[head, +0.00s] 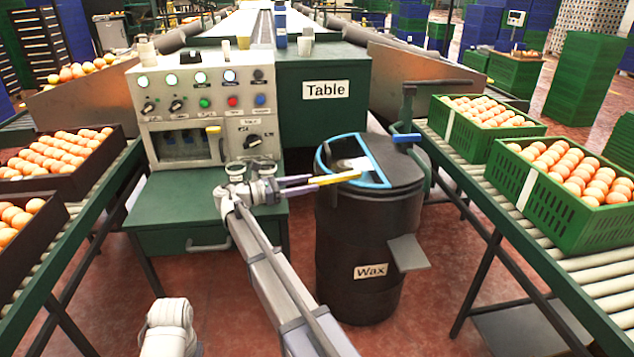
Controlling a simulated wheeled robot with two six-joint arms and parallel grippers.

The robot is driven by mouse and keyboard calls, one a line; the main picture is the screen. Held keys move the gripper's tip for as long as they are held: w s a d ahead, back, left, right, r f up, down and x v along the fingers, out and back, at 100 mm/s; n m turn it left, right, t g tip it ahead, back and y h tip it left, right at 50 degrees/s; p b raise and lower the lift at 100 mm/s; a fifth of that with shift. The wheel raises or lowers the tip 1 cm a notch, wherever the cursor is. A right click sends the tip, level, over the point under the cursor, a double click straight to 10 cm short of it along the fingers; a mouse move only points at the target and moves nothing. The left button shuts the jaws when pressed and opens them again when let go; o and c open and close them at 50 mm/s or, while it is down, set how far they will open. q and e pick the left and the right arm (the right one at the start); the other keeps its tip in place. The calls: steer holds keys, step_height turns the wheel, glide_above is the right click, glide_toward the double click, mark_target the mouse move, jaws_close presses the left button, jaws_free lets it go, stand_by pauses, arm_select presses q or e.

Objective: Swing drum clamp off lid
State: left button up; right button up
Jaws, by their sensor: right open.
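The black drum (345,245) labelled Wax stands upright between the green cabinet and the right conveyor. Its dark lid (398,168) is on top. A blue half-ring clamp (321,160) with a straight bar lies over the left part of the lid. A dark upright post with a blue lever (405,138) stands at the lid's right rear. My right gripper (335,178) is open, with its fingers pointing right at the lid's left front edge. The yellow-tipped finger overlaps the clamp; I cannot tell whether they touch. My left gripper is out of view.
A control panel (203,95) on the green cabinet stands left of the drum. A conveyor (560,262) with green orange crates (545,205) runs close on the right. Dark orange trays (75,180) line the left. A small plate (408,252) juts from the drum's front.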

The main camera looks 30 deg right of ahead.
steer(key=shift+a, duration=0.3)
